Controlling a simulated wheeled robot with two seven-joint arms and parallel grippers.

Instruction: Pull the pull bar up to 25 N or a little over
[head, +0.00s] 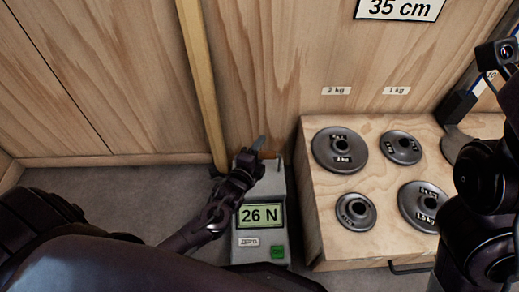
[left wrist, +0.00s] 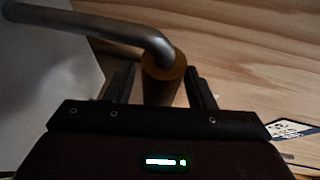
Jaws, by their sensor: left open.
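The grey force gauge (head: 278,180) stands on the floor against the wooden wall. Its green display (head: 260,215) reads 26 N. My left gripper (head: 252,160) is over the top of the gauge and hides part of it. In the left wrist view a bent grey metal bar (left wrist: 125,28), which looks like the pull bar, runs from the upper left to a brown cylindrical part (left wrist: 163,78). That part lies between the two open fingers of my left gripper (left wrist: 163,88). I cannot tell whether either finger touches it. My right arm is at the right edge; its jaws are not clear.
A wooden block (head: 312,215) right of the gauge holds round grey weights, including a 2 kg disc (head: 339,150) and a 1.5 kg disc (head: 424,207). A wooden post (head: 203,80) rises behind the gauge. A 35 cm sign (head: 400,9) hangs on the wall.

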